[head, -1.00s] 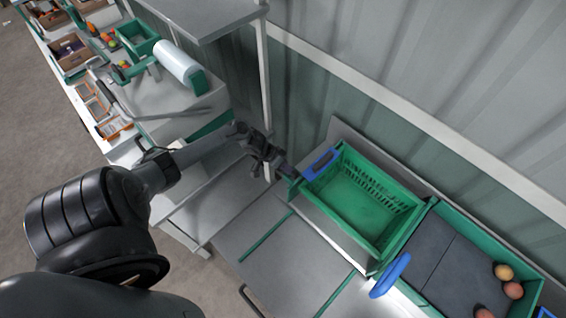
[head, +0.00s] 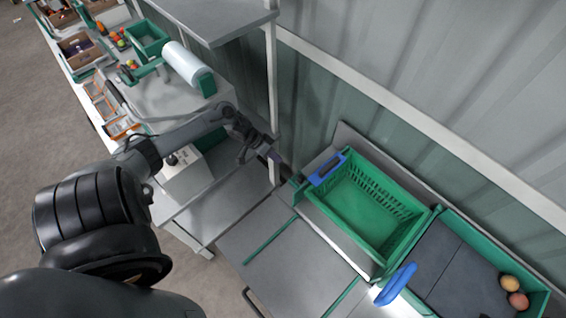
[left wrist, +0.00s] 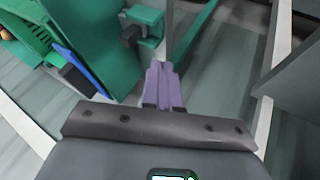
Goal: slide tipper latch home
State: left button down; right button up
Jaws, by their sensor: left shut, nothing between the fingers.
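A green bracket-like block (left wrist: 146,20) with a small dark knob (left wrist: 130,37), possibly the tipper latch, lies just beyond the fingertips there. The fingers appear apart from it, though exact contact is hard to judge. The green crate (head: 352,233) sits on the tipper, with a blue handle (head: 327,169) at its left end. The latch is too small to make out in the head view. My right gripper is out of view.
A second green-walled bin (head: 490,243) with a grey floor and round fruit (head: 510,283) stands right of the crate, with a blue handle (head: 395,285) between. A corrugated wall is behind. A shelf post (head: 271,100) stands close to the gripper. The grey table front (head: 285,265) is clear.

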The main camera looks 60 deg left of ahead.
pick_arm(q)
jog(key=shift+v, duration=1.6)
jog(key=s+d+f+h+p, duration=0.1)
jog(key=s+d+f+p, duration=0.2)
jog(key=s+d, duration=0.35)
jog(key=d+r+p, duration=0.2)
jog(key=d+p, duration=0.1)
jog(key=d, duration=1.6)
jog(key=w+d+r+m+t+y+p, duration=0.1)
jog(key=w+d+r+y+p, duration=0.15)
jog(key=d+r, duration=0.85)
jog(key=s+a+r+m+g+y, duration=0.2)
jog(key=s+a+r, duration=0.3)
jog(key=r, duration=0.3)
jog(key=shift+s+a+m+g+y, duration=0.2)
jog(key=shift+s+m+g+y, duration=0.15)
jog(key=shift+s+g, duration=0.35)
